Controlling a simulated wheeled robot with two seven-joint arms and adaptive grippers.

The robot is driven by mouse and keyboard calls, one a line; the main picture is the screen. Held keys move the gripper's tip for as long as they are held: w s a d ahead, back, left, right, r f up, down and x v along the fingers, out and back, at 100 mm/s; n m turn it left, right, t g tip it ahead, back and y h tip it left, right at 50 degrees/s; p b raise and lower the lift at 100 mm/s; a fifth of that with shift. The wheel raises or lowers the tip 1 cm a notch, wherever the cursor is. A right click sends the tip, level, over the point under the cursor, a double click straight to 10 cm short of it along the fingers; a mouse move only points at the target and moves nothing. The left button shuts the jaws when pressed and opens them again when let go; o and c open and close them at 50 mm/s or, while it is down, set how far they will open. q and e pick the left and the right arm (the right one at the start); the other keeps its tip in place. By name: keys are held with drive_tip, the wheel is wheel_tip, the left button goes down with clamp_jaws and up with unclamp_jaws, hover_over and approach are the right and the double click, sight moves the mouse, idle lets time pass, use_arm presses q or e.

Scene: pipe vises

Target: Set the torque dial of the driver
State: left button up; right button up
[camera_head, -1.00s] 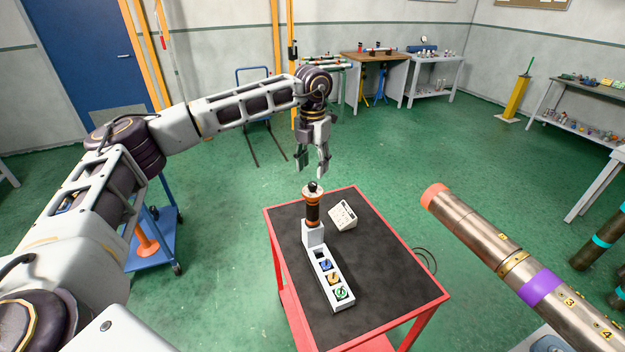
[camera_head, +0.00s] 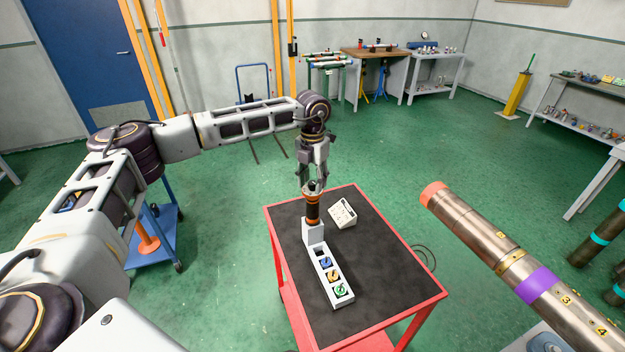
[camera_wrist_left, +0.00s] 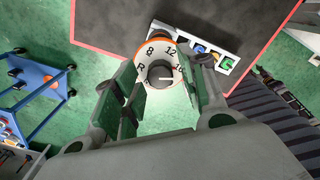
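The driver (camera_head: 312,212) stands upright in a grey-white holder (camera_head: 313,236) on a red-framed table, with a black and orange body. Its white torque dial (camera_wrist_left: 155,52) faces up in the left wrist view, with R, 8, 12 and 16 legible around a dark centre knob (camera_wrist_left: 160,74). A light mark on the knob points to the right in that view. My left gripper (camera_head: 312,187) points down over the driver's top. Its fingers are apart, one on each side of the dial, with gaps visible in the wrist view. My right gripper is out of view.
The holder's tray has several slots with blue, yellow and green pieces (camera_head: 341,290). A white card-like block (camera_head: 342,214) lies beside the driver. The black tabletop (camera_head: 385,270) is otherwise clear. A large metal pipe (camera_head: 480,240) with a purple band slants across the right.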

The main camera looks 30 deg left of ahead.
sight(313, 182)
use_arm(q)
clamp_jaws()
drive_tip(key=shift+m+b, duration=0.3)
drive_tip(key=shift+b, duration=0.05)
drive_tip(key=shift+o, duration=1.4)
unclamp_jaws()
drive_tip(key=shift+r, duration=0.15)
wheel_tip(313, 182, up, 12)
drive_tip(key=shift+f, duration=0.2)
